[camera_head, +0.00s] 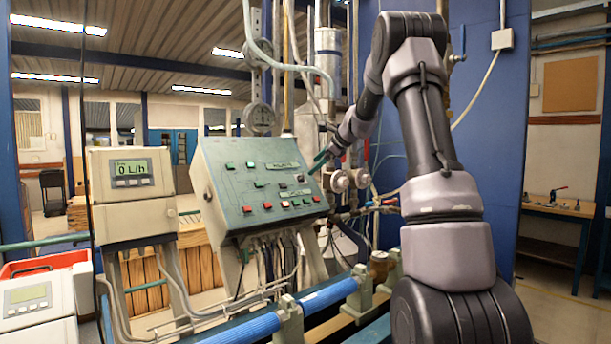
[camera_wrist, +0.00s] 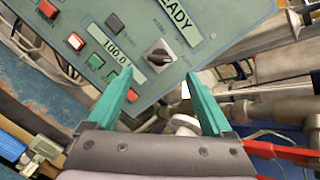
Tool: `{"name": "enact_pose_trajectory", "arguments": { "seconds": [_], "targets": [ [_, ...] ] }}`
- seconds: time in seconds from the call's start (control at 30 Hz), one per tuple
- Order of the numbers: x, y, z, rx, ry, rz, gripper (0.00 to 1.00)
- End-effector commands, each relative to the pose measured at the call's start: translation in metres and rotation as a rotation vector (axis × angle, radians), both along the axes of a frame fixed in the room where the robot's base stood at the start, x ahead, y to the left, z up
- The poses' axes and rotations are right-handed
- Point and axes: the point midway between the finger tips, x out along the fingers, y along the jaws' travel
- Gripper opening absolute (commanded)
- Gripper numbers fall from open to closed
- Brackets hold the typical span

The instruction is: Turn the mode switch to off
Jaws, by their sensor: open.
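The mode switch appears to be the dark rotary knob (camera_wrist: 158,56) on a silver plate, on the green control panel (camera_wrist: 213,15) in the wrist view. Its pointer direction is too small to read surely. My gripper (camera_wrist: 159,73) is open and empty, with its two teal fingers apart. The knob appears between and just beyond the fingertips; I see no contact. In the head view my gripper (camera_head: 320,162) is at the right edge of the sloping panel (camera_head: 228,183). I cannot make out the knob clearly there.
A display reading 100.0 (camera_wrist: 118,50) and several red, green and white buttons sit close left of the knob. A "READY" label (camera_wrist: 174,12) lies above it. Pipes and valves (camera_head: 340,181) stand right of the panel. A meter reading 0 L/h (camera_head: 131,172) stands at left.

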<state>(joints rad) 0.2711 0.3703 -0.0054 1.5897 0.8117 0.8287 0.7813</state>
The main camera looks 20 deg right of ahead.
Motion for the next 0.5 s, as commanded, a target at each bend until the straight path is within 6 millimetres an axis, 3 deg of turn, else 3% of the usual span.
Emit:
{"name": "enact_pose_trajectory", "arguments": {
  "seconds": [0.2, 0.5],
  "targets": [
    [0.03, 0.016, -0.026, 0.0, 0.002, 0.001, 0.85],
    [0.049, 0.027, -0.042, -0.001, -0.001, 0.001, 0.85]
  ]
}}
